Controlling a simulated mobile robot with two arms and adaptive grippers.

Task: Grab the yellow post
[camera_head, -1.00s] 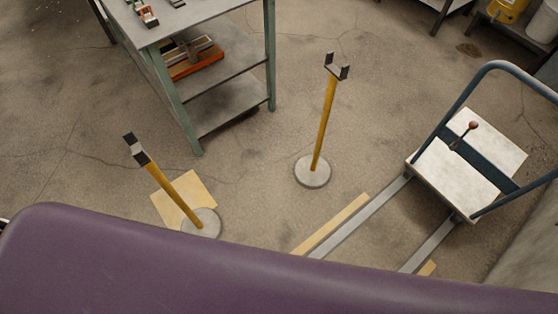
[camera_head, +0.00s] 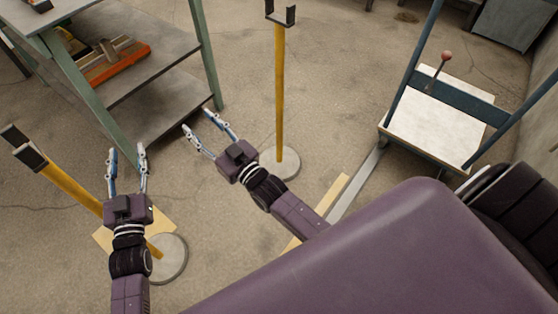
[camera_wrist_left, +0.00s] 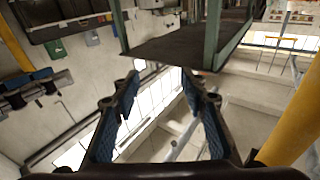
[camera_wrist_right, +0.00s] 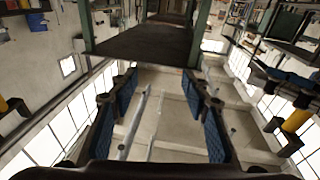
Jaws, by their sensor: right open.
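Two yellow posts stand on round grey bases. The left post (camera_head: 70,190) leans to the left in the head view; my left gripper (camera_head: 126,152) is just right of its shaft, and my left wrist hides part of its lower end. The right post (camera_head: 280,90) is upright, with a dark forked top; my right gripper (camera_head: 197,122) is to its left. Both grippers are open and empty. A yellow shaft (camera_wrist_left: 292,125) runs close along the right edge of the left wrist view. Yellow post parts (camera_wrist_right: 297,120) also show at the sides of the right wrist view.
A green-legged table (camera_head: 205,60) with a lower shelf stands ahead of the grippers, an orange-edged tray (camera_head: 115,62) on it. A blue-handled cart (camera_head: 430,130) stands at the right. Floor between the right post and cart is mostly clear.

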